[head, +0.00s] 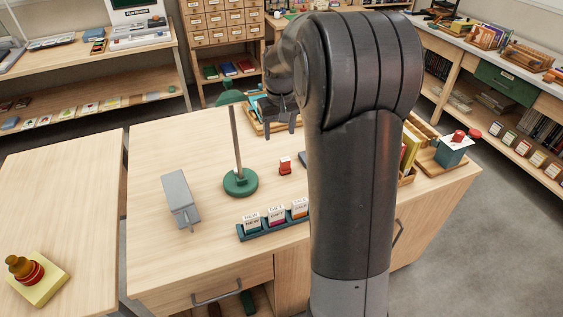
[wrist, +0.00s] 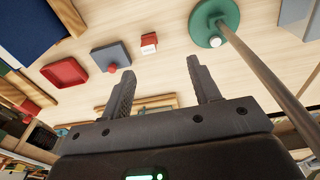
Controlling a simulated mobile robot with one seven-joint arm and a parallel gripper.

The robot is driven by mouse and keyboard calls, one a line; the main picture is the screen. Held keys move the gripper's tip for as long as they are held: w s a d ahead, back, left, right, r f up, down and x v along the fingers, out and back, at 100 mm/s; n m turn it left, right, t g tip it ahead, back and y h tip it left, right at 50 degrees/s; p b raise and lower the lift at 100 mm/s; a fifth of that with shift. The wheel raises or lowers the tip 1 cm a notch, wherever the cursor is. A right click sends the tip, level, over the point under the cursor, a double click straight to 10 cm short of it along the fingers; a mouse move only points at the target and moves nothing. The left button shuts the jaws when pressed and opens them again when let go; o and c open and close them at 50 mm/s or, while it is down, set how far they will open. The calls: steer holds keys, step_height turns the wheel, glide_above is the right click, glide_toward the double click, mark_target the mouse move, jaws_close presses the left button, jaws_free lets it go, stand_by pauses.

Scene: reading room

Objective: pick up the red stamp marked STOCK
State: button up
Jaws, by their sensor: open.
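A small red stamp (head: 285,167) with a white label stands on the wooden table, right of the green lamp base. Its lettering is too small to read in the head view. It also shows in the wrist view (wrist: 149,46), upper middle, beyond the fingertips. My gripper (head: 282,131) is open and empty above the table, farther back than the stamp in the head view. In the wrist view its two fingers (wrist: 161,70) stand apart with nothing between them. A tray (head: 272,232) of several labelled stamps lies near the table's front edge.
A lamp with a green base (head: 240,183) and upright pole stands close left of the stamp. A grey box-like device (head: 179,195) lies farther left. A grey pad (wrist: 110,54) with a red knob and a red dish (wrist: 65,72) lie nearby. My arm hides part of the table.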

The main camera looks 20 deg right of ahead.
steer(key=g, duration=0.1)
glide_toward(285, 159)
step_height(285, 159, down, 11)
steer(key=shift+d+r, duration=0.1)
steer(key=shift+d, duration=0.05)
stand_by(0.3)
steer(key=shift+c, duration=0.3)
steer(key=c, duration=1)
